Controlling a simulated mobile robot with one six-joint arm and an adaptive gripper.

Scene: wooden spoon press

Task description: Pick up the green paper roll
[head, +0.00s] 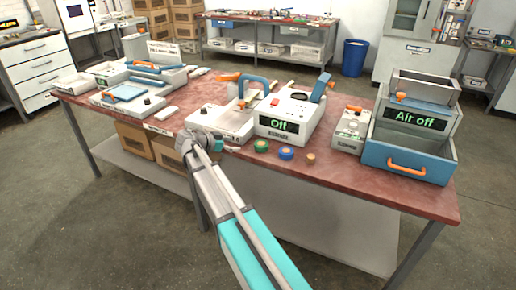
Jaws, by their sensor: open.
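A small green roll (261,146) lies on the red-brown table top near its front edge, in front of the white machine that reads "Off". A blue roll (286,153) is just to its right. My arm reaches up from the bottom of the head view. My gripper (215,142) is at the table's front edge, left of the green roll and apart from it. It is small in this view, and its fingers are partly hidden by the wrist. It is open, and I see nothing held in it.
A small tan piece (310,158) lies right of the blue roll. The "Off" machine (290,113) and another white device (222,121) stand behind. A blue bin unit reading "Air off" (405,160) is at the right end. The front right table strip is clear.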

